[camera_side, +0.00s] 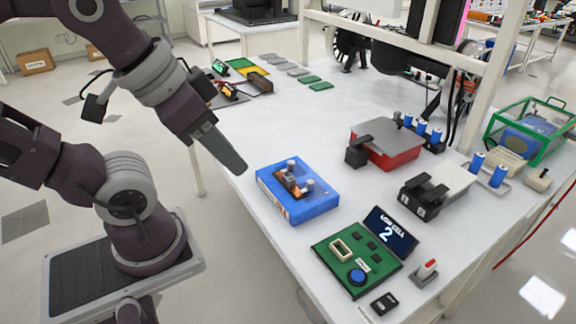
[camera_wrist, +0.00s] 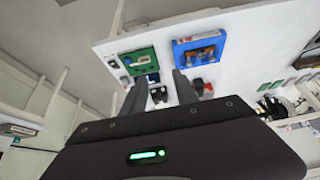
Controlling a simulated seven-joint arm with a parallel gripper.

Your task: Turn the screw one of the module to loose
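The module appears to be the blue tray-like block (camera_side: 327,203) on the white table in the side view, with orange and dark parts and light upright knobs (camera_side: 291,164) on its top. I cannot tell which knob is screw one. The blue block also shows in the wrist view (camera_wrist: 179,57), upper middle right. My gripper (camera_side: 240,169) hangs in the air beyond the table's left edge, up and left of the block and not touching it. In the wrist view its two fingers (camera_wrist: 161,76) are apart with nothing between them.
A green board (camera_side: 330,262) with a blue button and a display reading 2 (camera_side: 391,232) stand at the near edge. A red box with a grey lid (camera_side: 388,152) and a grey and black device (camera_side: 437,189) stand right of the block. Clear table lies behind the block.

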